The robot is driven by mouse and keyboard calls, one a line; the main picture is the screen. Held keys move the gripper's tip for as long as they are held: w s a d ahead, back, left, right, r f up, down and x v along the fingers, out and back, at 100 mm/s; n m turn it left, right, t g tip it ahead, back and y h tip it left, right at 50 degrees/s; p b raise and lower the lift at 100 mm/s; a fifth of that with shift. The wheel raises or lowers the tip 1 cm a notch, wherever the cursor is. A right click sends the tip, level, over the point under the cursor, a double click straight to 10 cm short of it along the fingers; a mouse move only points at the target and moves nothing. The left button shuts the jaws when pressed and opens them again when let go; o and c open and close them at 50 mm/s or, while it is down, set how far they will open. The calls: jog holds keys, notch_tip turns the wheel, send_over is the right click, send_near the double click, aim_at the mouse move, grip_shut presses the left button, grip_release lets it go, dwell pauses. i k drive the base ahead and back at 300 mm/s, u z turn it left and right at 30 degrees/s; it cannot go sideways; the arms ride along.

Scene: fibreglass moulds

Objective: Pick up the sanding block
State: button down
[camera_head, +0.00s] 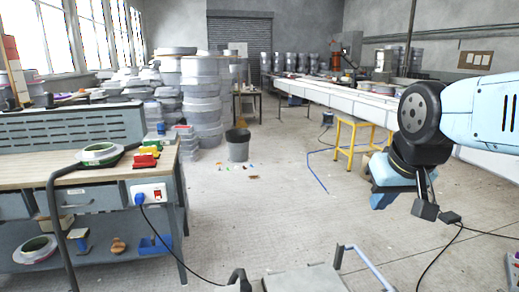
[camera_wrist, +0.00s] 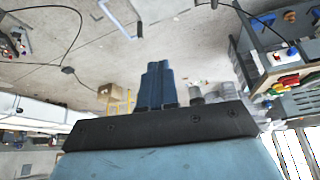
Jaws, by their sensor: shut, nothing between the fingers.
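I cannot tell for sure which thing is the sanding block. A small brown, wood-coloured piece (camera_head: 118,245) lies on the lower shelf of the workbench at the left of the head view; it may be the block. Beside it is a blue and tan hand tool (camera_head: 79,238). My gripper (camera_head: 384,200) hangs in the air at the right of the head view, far from the bench. In the wrist view my gripper (camera_wrist: 158,68) shows two blue fingers pressed together, empty.
The workbench (camera_head: 60,172) carries red and yellow pieces (camera_head: 146,157) and a tape roll (camera_head: 98,153). A grey bucket (camera_head: 238,146) stands on the floor behind it. A yellow stool (camera_head: 350,140) and cables are at the right. The middle floor is mostly clear.

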aim_at(145, 161)
jog(key=u, duration=1.55)
jog(key=k, duration=1.25)
jog(key=u, duration=0.8)
jog(key=i, duration=2.4)
jog(key=u, duration=0.05)
